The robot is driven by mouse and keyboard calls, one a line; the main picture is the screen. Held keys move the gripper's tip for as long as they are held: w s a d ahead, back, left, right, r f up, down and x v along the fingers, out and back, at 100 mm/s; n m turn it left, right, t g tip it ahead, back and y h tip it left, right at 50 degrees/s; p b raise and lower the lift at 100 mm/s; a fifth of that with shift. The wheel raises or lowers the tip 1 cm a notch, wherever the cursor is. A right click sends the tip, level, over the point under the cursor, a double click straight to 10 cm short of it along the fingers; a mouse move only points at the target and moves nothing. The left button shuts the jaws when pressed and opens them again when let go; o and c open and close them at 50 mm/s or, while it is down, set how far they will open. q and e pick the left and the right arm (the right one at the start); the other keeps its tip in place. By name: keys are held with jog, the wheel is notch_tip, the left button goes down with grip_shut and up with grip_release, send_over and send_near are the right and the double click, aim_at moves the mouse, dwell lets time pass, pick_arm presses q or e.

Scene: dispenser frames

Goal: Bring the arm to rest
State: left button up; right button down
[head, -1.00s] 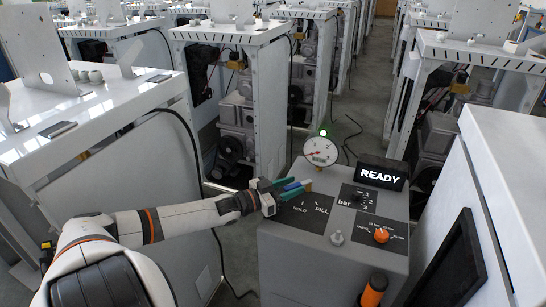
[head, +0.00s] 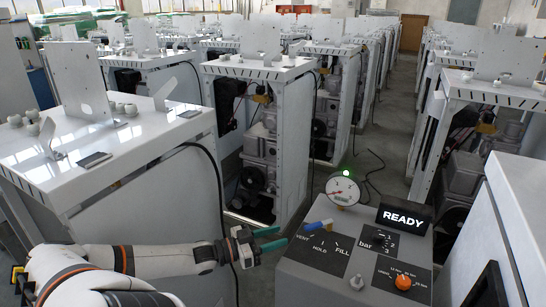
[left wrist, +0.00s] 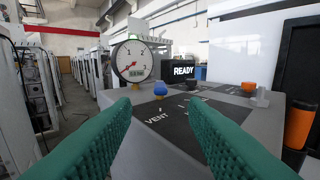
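My left gripper (head: 275,238) is just left of the grey dispenser console (head: 340,275), its teal fingers pointing toward it. In the left wrist view the fingers (left wrist: 159,108) are spread apart with nothing between them. The lever with a blue handle (head: 319,226) sits on the panel marked VENT, HOLD and FILL, its handle on the VENT side. It also shows beyond the fingers in the left wrist view (left wrist: 160,89). The fingers look clear of it. My right gripper is not in view.
A round gauge (head: 342,190) with a green lamp (head: 346,173) and a sign reading READY (head: 403,219) stand on the console. An orange knob (head: 403,282) is at its right. A white cabinet with a glossy top (head: 110,150) stands left, near my arm.

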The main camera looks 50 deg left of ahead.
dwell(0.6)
pick_arm(q)
jog(key=s+a+f+n+g+y, duration=0.1)
jog(key=s+a+f+g+y, duration=0.15)
jog(key=f, duration=0.65)
jog(key=s+a+f+n+g+y, duration=0.1)
jog(key=s+a+f+n+y, duration=0.2)
jog(key=f, duration=0.5)
jog(key=s+d+f+g+y, duration=0.1)
jog(key=s+d+f+g, duration=0.1)
jog(key=s+f, duration=0.45)
jog(key=s+d+f+g+y, duration=0.1)
jog(key=s+d+f+g, duration=0.2)
jog(key=f, duration=0.7)
jog(key=s+d+f+m+g+h, duration=0.1)
jog(key=s+d+f+g, duration=0.3)
jog(key=s+d+f, duration=0.5)
jog(key=s+d+f+m+g+h, duration=0.1)
jog(key=s+d+f+g, duration=0.3)
jog(key=d, duration=1.2)
jog(key=s+f+m, duration=0.1)
jog(key=s+f, duration=0.3)
jog(key=s, duration=0.2)
jog(key=shift+f, duration=0.35)
jog(key=shift+h, duration=0.25)
